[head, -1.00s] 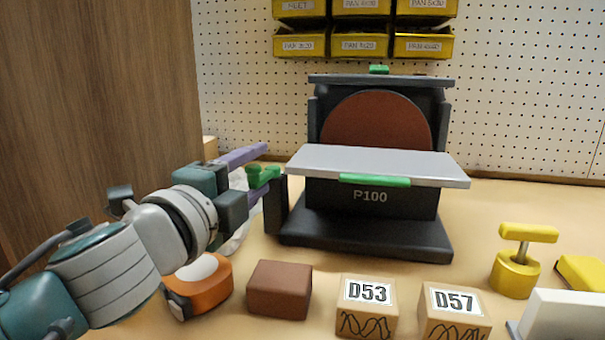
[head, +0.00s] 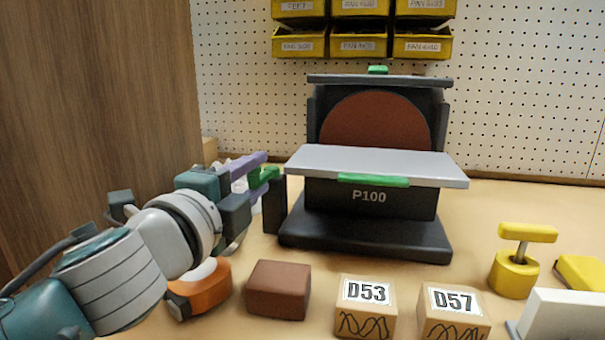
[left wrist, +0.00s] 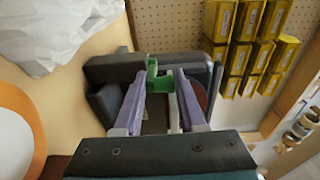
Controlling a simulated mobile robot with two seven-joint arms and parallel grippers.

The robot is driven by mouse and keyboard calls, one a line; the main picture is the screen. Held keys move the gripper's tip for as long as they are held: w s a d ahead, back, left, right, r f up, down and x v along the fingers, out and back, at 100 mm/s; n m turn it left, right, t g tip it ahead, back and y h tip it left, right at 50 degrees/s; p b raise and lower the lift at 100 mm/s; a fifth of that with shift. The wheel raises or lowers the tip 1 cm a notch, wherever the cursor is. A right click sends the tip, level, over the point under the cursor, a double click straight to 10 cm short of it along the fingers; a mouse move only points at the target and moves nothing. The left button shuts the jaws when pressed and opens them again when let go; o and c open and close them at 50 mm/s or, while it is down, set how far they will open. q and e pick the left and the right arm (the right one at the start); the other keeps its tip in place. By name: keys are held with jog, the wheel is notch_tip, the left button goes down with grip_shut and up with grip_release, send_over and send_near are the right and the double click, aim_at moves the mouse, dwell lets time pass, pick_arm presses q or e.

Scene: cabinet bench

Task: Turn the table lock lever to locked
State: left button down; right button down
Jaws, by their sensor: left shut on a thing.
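The grey-and-black disc sander, marked P100 (head: 370,225), stands on the bench with a flat grey table (head: 375,164) in front of a brown-red disc. The green lock lever (head: 265,176) is at the left side of the sander, just left of the table. My left gripper (head: 260,168), with purple fingers, is at the lever from the left, shut on it. In the left wrist view the green lever (left wrist: 152,76) shows between the purple fingertips, partly hidden by them. My right gripper is not in view.
In front of the sander are an orange tape roll (head: 203,290), a brown block (head: 278,289), wooden blocks D53 (head: 366,304) and D57 (head: 454,308), and a yellow T-handled object (head: 515,273). Yellow bins (head: 360,43) hang on the pegboard behind. A wood panel (head: 95,110) stands left.

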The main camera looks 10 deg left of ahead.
pick_arm(q)
jog(key=shift+d+r+n+t+y+b, duration=0.3)
jog(key=shift+d+r+n+y+b, duration=0.2)
jog(key=shift+n+y, duration=0.3)
jog(key=shift+a, duration=0.1)
jog(key=shift+r, duration=0.1)
jog(key=c, duration=0.7)
grip_release()
jog(key=shift+f, duration=0.25)
jog(key=shift+s, duration=0.15)
